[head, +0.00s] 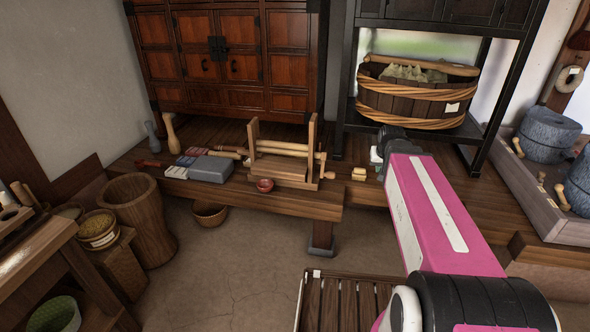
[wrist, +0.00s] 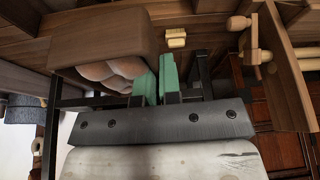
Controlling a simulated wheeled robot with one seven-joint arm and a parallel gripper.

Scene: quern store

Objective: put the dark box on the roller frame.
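A dark grey box (head: 211,169) lies on the low wooden bench at the left of the roller frame. The roller frame (head: 287,160) has two upright wooden boards with rollers between them. Part of it also shows at the right of the wrist view (wrist: 283,65). My gripper (head: 376,157) is above the bench, to the right of the frame and apart from it and the box. Its green fingers (wrist: 158,78) look closed together with nothing seen between them. The dark box is not visible in the wrist view.
Small packets (head: 176,171) lie left of the box, and a red bowl (head: 265,185) sits before the frame. A small yellow block (head: 359,174) lies right of it. A black rack holds a wooden tub (head: 412,100). A cabinet (head: 235,60) stands behind.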

